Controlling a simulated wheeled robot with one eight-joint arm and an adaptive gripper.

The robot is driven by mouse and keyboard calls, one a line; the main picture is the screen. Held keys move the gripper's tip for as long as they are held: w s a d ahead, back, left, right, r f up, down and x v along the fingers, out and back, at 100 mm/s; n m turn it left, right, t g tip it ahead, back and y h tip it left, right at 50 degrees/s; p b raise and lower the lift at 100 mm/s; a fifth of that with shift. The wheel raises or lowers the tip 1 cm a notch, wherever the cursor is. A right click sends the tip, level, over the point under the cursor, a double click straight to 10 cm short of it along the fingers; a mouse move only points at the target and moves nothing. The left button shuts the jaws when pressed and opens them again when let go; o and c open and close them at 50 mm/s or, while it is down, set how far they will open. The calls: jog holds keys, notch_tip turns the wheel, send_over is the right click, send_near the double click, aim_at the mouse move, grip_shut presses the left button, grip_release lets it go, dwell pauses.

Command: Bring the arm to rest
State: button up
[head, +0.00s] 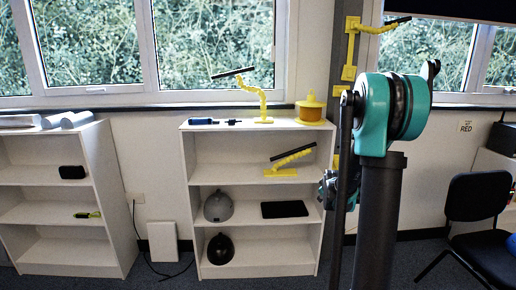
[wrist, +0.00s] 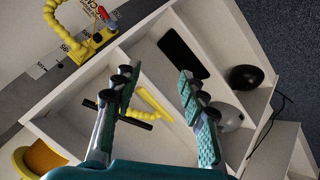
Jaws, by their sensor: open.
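My gripper (wrist: 156,82) shows in the wrist view with its two teal-padded fingers spread wide apart. Nothing is held between them. Behind the fingers are the middle white shelf unit and a yellow jointed piece (wrist: 154,104) with a dark bar on its shelf, partly hidden by the left finger. In the head view my arm, with its teal joint, stands at the right of that unit. The gripper is hard to make out there, partly hidden behind my arm.
A yellow wall bracket (head: 350,50) and black chair (head: 478,200) are at right.

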jog(key=s+a+f+m+g, duration=0.1)
jog(key=s+a+m, duration=0.1)
jog(key=s, duration=1)
jog(key=s+a+f+m+g+y, duration=0.1)
jog(key=s+a, duration=0.4)
jog(key=s, duration=0.7)
jog(key=s+a+f+m+g, duration=0.2)
jog(key=s+a+m+g, duration=0.1)
jog(key=s, duration=1)
jog(key=shift+a+f+m+y, duration=0.3)
jog(key=shift+a+f+m, duration=0.1)
jog(key=shift+m, duration=0.1)
